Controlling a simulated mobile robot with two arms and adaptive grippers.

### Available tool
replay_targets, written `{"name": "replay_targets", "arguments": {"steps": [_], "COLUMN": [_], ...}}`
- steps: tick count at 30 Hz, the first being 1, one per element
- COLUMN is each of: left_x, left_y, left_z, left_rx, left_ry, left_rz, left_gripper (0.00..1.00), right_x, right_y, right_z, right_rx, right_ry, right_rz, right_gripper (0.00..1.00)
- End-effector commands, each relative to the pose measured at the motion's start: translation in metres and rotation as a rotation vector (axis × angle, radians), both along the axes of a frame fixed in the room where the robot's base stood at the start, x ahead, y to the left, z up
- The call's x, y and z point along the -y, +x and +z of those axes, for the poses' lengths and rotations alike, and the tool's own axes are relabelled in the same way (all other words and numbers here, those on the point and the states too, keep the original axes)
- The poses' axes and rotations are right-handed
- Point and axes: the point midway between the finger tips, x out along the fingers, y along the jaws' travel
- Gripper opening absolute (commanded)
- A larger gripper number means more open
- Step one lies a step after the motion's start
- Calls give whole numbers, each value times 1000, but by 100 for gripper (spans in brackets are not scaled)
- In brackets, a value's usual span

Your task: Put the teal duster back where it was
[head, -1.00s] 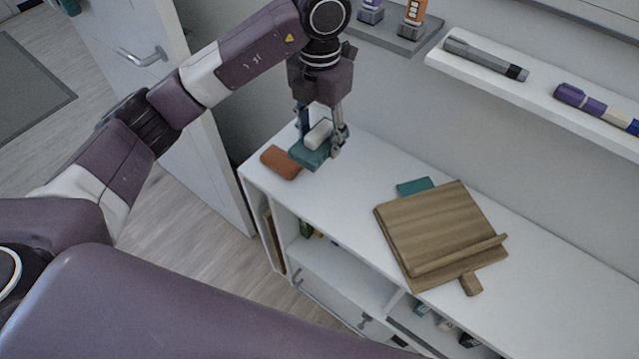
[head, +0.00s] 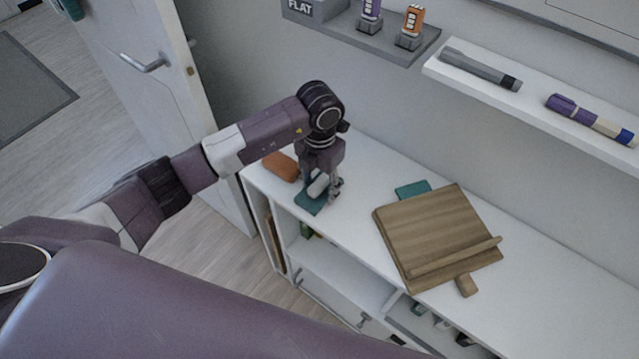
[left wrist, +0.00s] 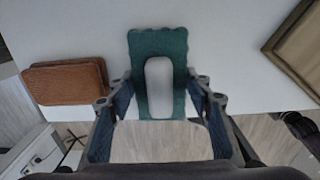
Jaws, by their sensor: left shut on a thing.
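The teal duster (head: 309,204) has a flat teal base and a pale rounded grip. My left gripper (head: 325,190) is shut on its grip and points down at the left end of the white shelf desk (head: 352,226). The duster is close to the desk's front edge; whether it touches the top I cannot tell. In the left wrist view, the duster (left wrist: 171,47) sits between the fingers of the left gripper (left wrist: 160,98), its near end overlapping the desk edge. My right gripper is not in view.
A wall shelf (head: 540,88) holds a grey flashlight-like item and a purple one. Desk top between duster and stand is clear.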

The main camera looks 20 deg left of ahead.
Motion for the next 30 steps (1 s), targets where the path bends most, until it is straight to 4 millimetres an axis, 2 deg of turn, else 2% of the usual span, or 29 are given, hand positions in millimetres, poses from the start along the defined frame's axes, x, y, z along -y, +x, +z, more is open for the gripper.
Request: {"name": "replay_targets", "arguments": {"steps": [10, 11, 15, 25, 28, 30], "left_x": [0, 0, 0, 0, 0, 0], "left_y": [1, 1, 0, 0, 2, 2], "left_z": [-5, -3, -3, 1, 8, 20], "left_rx": [1, 1, 1, 1, 5, 7], "left_ry": [1, 1, 1, 0, -1, -1], "left_rz": [0, 0, 0, 0, -1, -1], "left_gripper": [24, 50, 64, 64, 64, 64], "right_x": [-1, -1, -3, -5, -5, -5], "right_y": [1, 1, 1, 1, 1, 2], "right_z": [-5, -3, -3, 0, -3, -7], "right_rx": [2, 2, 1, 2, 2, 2], "right_ry": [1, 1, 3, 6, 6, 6], "right_rz": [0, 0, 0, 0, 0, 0], "right_gripper": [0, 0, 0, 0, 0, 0]}}
